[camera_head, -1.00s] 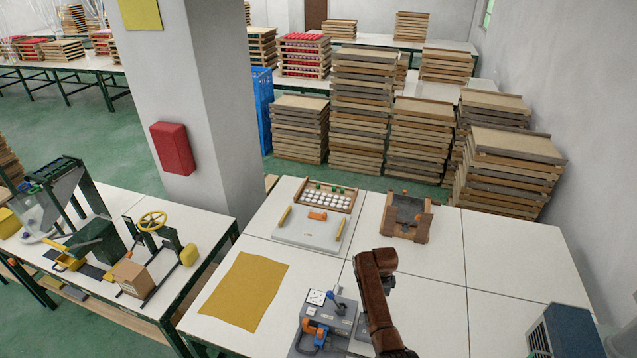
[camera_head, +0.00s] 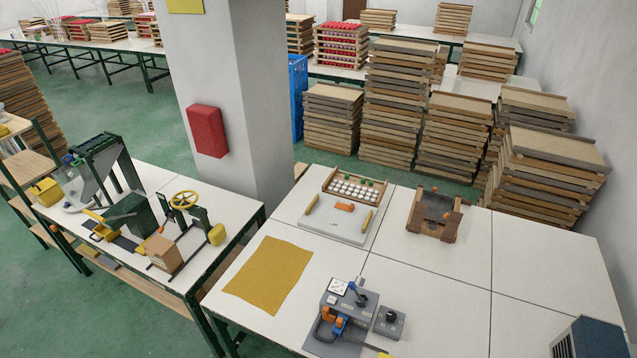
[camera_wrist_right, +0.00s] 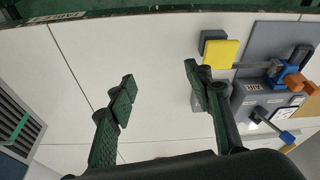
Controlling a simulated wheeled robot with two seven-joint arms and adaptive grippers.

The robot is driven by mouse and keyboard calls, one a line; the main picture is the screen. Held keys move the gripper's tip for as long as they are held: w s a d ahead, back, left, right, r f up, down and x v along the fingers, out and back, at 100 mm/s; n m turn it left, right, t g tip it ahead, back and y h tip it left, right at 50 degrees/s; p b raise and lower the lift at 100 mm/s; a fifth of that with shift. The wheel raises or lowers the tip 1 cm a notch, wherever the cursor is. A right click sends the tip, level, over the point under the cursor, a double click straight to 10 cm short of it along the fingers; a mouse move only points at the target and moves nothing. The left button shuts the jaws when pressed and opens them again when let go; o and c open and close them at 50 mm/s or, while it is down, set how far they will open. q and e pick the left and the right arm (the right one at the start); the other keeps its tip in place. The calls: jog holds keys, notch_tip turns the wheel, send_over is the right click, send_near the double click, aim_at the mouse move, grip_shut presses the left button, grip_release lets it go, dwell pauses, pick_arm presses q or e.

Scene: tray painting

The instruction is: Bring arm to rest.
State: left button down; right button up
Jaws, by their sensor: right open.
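My right gripper (camera_wrist_right: 158,88) shows in the right wrist view with its two dark fingers spread apart. It is open and empty, over the white table top (camera_wrist_right: 60,70). A grey machine (camera_wrist_right: 272,45) with orange and blue parts and a yellow piece (camera_wrist_right: 220,53) lie to the right of the fingers, apart from them. In the head view no arm or gripper shows. The grey machine (camera_head: 345,312) stands there near the front of the white table (camera_head: 430,275). My left gripper is in neither view.
A yellow cloth (camera_head: 268,275), a grey board (camera_head: 330,222) with a wooden tray (camera_head: 355,180), and a wooden fixture (camera_head: 433,212) lie on the table. A grey box (camera_head: 588,340) stands at the front right. A pillar (camera_head: 245,90) rises behind.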

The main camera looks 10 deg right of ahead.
jog(key=s+a+r+n, duration=0.3)
jog(key=s+r+n, duration=0.1)
jog(key=s, duration=0.2)
notch_tip(320, 180, down, 39)
jog(key=s+a+y+b, duration=0.1)
jog(key=s+b, duration=0.1)
jog(key=b, duration=0.8)
jog(key=s+f+g+b, duration=0.1)
jog(key=s+f+b, duration=0.3)
jog(key=s+f, duration=0.6)
jog(key=s+f+n+g+b, duration=0.1)
jog(key=s+f+b, duration=0.3)
jog(key=s+f, duration=0.6)
notch_tip(320, 180, down, 6)
jog(key=shift+a+f, duration=0.15)
jog(key=shift+a, duration=0.05)
jog(key=shift+s, duration=0.1)
jog(key=shift+c, duration=0.7)
